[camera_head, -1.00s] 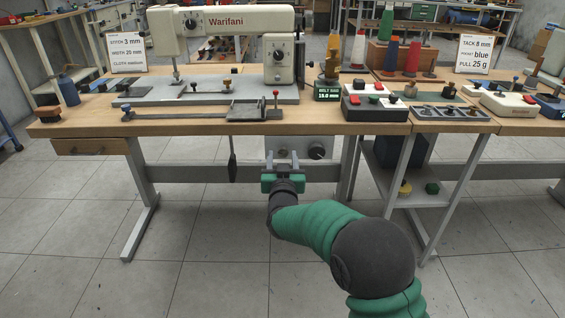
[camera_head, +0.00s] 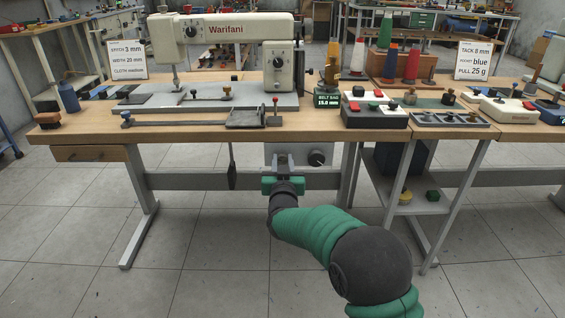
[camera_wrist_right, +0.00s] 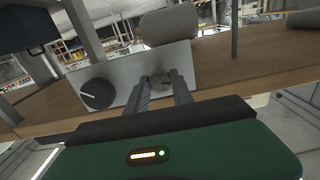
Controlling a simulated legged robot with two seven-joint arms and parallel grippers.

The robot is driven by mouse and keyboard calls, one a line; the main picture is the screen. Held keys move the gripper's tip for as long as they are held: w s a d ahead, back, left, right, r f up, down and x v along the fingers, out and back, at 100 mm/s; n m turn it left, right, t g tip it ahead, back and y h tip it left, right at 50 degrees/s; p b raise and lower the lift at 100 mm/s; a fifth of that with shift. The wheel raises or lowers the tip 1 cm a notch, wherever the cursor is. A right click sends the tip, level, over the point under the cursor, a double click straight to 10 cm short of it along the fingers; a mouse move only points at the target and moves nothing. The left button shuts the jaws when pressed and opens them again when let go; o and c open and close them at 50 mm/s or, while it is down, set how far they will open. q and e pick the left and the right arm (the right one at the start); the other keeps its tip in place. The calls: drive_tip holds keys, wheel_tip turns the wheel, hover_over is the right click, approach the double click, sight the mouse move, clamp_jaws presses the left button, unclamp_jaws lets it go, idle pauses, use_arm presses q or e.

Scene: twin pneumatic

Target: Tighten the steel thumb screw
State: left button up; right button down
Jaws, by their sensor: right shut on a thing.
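The steel thumb screw (camera_wrist_right: 166,84) is a small round grey head on a light grey panel (camera_wrist_right: 125,70) under the sewing table. My right gripper (camera_head: 284,162) reaches up to this panel from the front. In the right wrist view its two fingers (camera_wrist_right: 164,92) stand on either side of the screw head and are shut on it. In the head view the fingers hide the screw. My left gripper is not in view.
A black round knob (camera_head: 316,157) sits on the same panel, right of my gripper in the head view. The table edge (camera_head: 200,131) runs above the gripper. A table leg (camera_head: 348,170) stands to the right. The floor in front is open.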

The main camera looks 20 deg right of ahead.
drive_tip(key=shift+m, duration=0.3)
drive_tip(key=m, duration=0.2)
drive_tip(key=shift+m, duration=0.3)
drive_tip(key=m, duration=0.3)
drive_tip(key=shift+f+m+b, duration=0.1)
drive_tip(key=shift+m+b, duration=0.2)
drive_tip(key=shift+b, duration=0.05)
drive_tip(key=m+b, duration=0.1)
drive_tip(key=m, duration=0.2)
drive_tip(key=shift+d+f+m, duration=0.1)
drive_tip(key=shift+m, duration=0.3)
drive_tip(key=shift+f+m+b, duration=0.1)
drive_tip(key=shift+m+b, duration=0.75)
drive_tip(key=shift+m, duration=1.25)
drive_tip(key=c, duration=1.1)
unclamp_jaws()
drive_tip(key=shift+d, duration=0.1)
drive_tip(key=shift+s, duration=0.15)
